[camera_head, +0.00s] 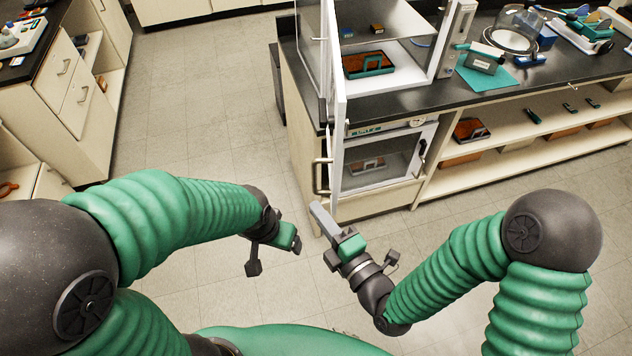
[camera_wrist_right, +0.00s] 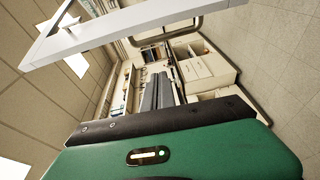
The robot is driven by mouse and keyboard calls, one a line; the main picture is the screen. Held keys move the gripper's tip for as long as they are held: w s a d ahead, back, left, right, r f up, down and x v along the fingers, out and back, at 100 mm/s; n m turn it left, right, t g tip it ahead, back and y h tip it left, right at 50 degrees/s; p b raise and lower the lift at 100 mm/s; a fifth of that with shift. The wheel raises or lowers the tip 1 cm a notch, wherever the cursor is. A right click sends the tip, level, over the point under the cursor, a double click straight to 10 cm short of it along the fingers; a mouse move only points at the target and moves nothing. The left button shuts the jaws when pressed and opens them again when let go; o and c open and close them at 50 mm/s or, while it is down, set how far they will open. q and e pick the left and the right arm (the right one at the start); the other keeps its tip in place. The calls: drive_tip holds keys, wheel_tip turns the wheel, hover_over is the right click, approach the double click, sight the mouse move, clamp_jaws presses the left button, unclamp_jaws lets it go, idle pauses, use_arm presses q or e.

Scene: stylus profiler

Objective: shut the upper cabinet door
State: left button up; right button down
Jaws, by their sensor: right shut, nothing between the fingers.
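The upper cabinet door (camera_head: 340,110) has a white frame and stands open, swung out from the cabinet toward me, nearly edge-on in the head view. Its grey bar handle (camera_head: 318,176) is on the left face, near the door's outer end. My right gripper (camera_head: 319,211) is shut and empty, just below the handle and the door's lower corner; contact cannot be told. In the right wrist view its fingers (camera_wrist_right: 164,92) lie together, with the white door frame (camera_wrist_right: 100,32) above them. My left gripper (camera_head: 296,241) hangs left of the right one, apart from the door; its jaws are too small to read.
The open upper compartment holds a brown-and-teal device (camera_head: 370,63). The lower cabinet door (camera_head: 385,160) is shut. A black counter (camera_head: 500,100) carries a glass dome (camera_head: 515,30) and instruments. Open shelves (camera_head: 540,150) lie below right. The floor (camera_head: 190,120) at left is clear.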

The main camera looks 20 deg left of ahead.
use_arm(q)
drive_tip(key=shift+s+a+r+p, duration=0.2)
drive_tip(key=shift+a+r+p, duration=0.35)
drive_tip(key=shift+p, duration=0.1)
use_arm(e)
drive_tip(key=w+a, duration=0.4)
drive_tip(key=w, duration=0.4)
drive_tip(key=shift+a+r, duration=0.25)
drive_tip(key=shift+a, duration=0.15)
